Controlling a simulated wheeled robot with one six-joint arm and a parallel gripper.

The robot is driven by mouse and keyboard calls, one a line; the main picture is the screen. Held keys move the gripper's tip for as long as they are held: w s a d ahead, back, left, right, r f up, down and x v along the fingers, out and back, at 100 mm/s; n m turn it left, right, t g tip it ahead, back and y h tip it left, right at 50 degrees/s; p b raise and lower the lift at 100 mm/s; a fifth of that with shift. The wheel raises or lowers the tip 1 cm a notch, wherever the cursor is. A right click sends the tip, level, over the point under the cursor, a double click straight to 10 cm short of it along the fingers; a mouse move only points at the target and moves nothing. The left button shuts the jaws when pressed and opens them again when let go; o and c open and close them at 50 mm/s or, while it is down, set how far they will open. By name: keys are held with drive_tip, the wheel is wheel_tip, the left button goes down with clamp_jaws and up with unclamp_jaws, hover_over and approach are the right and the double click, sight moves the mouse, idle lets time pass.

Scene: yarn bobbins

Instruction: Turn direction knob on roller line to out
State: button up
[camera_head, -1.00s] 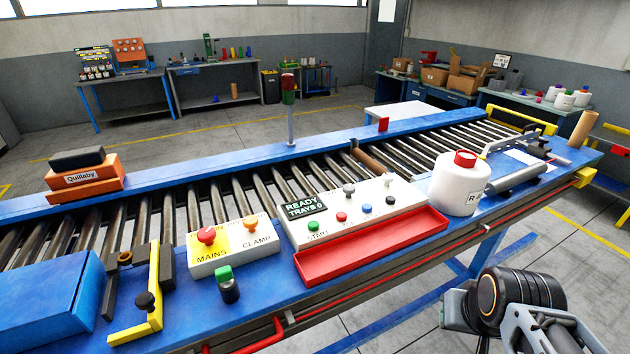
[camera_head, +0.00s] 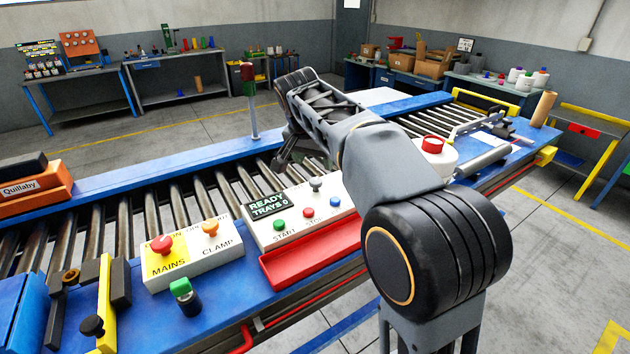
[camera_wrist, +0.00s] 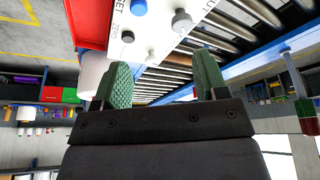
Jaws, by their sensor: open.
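The roller line's white control panel (camera_head: 262,233) carries a READY TRAYS 0 display, a green START button, a red STOP button and a blue button. The grey direction knob (camera_head: 316,184) stands behind the buttons. It also shows in the wrist view (camera_wrist: 181,22), beside partly cut-off lettering that seems to read OUT. Its pointing direction is too small to tell. My gripper (camera_wrist: 162,84) is open, its two green fingers apart and empty. The knob lies ahead of the fingers, not between them. My arm hides the panel's right end in the head view.
A red tray (camera_head: 300,265) lies along the panel's front. Left of it is the MAINS and CLAMP box (camera_head: 195,265). A white container with a red lid (camera_head: 440,152) is partly hidden behind my arm. A signal post (camera_head: 252,110) stands at the far rail.

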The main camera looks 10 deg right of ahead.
sight(316, 181)
drive_tip(key=w+a+m, duration=0.2)
drive_tip(key=w, duration=0.3)
drive_tip(key=shift+m+h, duration=0.3)
drive_tip(key=shift+h, duration=0.1)
drive_tip(key=x, duration=1.3)
drive_tip(key=shift+w+d+f, duration=0.2)
drive_tip(key=shift+d+f, duration=0.05)
drive_tip(key=c, duration=0.9)
